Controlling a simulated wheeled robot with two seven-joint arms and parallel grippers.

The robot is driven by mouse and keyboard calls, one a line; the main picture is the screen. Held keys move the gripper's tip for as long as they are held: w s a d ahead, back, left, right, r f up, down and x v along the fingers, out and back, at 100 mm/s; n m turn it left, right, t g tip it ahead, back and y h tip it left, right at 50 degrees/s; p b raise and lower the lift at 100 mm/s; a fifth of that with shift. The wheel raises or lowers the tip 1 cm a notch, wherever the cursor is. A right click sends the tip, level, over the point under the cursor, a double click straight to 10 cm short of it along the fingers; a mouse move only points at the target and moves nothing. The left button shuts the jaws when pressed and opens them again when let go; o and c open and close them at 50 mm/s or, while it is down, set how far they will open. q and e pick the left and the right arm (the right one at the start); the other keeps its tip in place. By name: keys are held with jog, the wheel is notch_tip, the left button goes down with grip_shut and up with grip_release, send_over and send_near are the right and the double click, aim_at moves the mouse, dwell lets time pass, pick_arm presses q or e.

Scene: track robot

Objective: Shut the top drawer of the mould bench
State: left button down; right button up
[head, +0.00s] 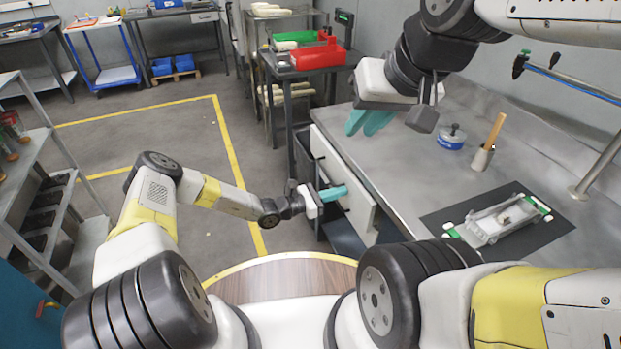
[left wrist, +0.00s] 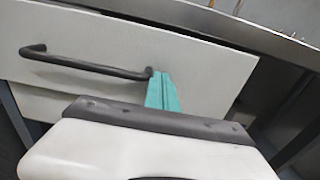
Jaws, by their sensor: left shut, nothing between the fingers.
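The mould bench (head: 405,165) stands at the right, with a grey metal top. Its white top drawer front (head: 338,170) faces my left arm and also shows in the left wrist view (left wrist: 190,55), where it looks slightly out from under the bench top. A black bar handle (left wrist: 85,65) crosses it. My left gripper (head: 335,193) is shut and empty. Its teal fingertips (left wrist: 162,90) are at the right end of the handle, in front of the drawer face; I cannot tell if they touch. My right gripper (head: 370,122) hangs above the bench top; its finger gap is unclear.
On the bench are a dark mat (head: 545,237) with a grey mould (head: 495,220), a blue-and-white tin (head: 452,138) and a wooden-handled tool (head: 485,150). A lower drawer front (left wrist: 45,103) lies below. Open floor (head: 160,125) is left of the bench.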

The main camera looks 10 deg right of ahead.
aim_at(352, 188)
pick_arm(q)
jog(key=x, duration=0.4)
jog(key=shift+w+d, duration=0.1)
jog(key=shift+d, duration=0.2)
jog(key=shift+d+r, duration=0.1)
jog(key=shift+w, duration=0.1)
